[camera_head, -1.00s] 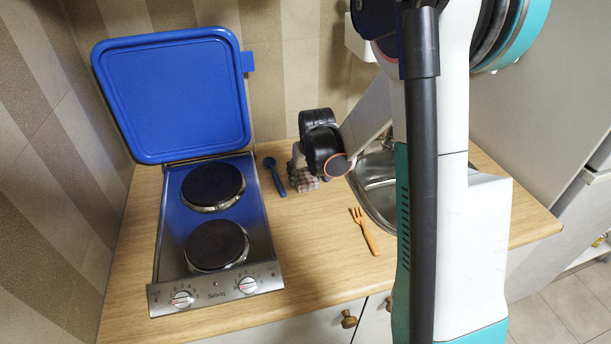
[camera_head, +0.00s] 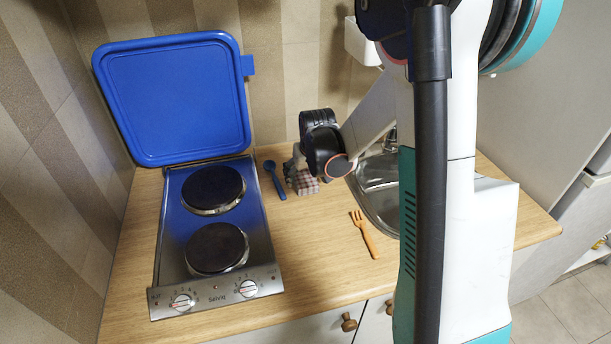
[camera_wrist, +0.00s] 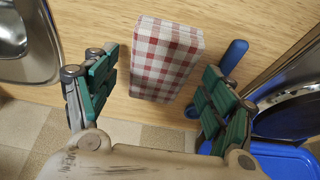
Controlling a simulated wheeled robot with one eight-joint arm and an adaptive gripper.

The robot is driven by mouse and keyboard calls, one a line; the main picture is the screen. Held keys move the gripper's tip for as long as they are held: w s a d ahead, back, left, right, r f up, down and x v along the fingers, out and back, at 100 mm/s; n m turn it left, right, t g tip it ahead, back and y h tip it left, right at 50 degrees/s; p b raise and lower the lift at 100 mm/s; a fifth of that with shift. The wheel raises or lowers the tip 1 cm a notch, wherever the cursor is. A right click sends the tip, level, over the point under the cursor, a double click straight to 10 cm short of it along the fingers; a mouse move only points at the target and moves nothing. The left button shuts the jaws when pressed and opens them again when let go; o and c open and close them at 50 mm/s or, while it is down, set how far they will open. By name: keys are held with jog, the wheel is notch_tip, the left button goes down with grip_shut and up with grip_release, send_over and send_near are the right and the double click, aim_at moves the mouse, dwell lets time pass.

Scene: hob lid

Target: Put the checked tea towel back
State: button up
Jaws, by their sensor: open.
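The checked tea towel (camera_wrist: 166,58), red and white and folded into a block, is on the wooden counter. In the wrist view it shows between the two green-padded fingers of my gripper (camera_wrist: 156,88), with space on both sides. My gripper is open and empty. In the head view the towel (camera_head: 306,183) shows just below my gripper (camera_head: 296,178), partly hidden behind the wrist.
A blue spoon (camera_head: 275,180) lies left of the towel, beside the hob (camera_head: 168,245) with its blue lid (camera_head: 175,100) raised. An orange fork (camera_head: 365,235) lies nearer the front. The sink (camera_head: 375,185) is to the right. The front counter is mostly clear.

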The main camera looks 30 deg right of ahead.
jog(key=p+v, duration=0.3)
jog(key=v, duration=0.8)
jog(key=shift+s+a, duration=0.1)
jog(key=s+a+r+n+t, duration=0.2)
jog(key=s+a+r, duration=0.5)
jog(key=s+r, duration=0.45)
jog(key=s+a+f+b, duration=0.1)
jog(key=s+a+f, duration=0.2)
jog(key=s, duration=0.7)
jog(key=shift+a+t+y+b, duration=0.4)
jog(key=shift+a, duration=0.45)
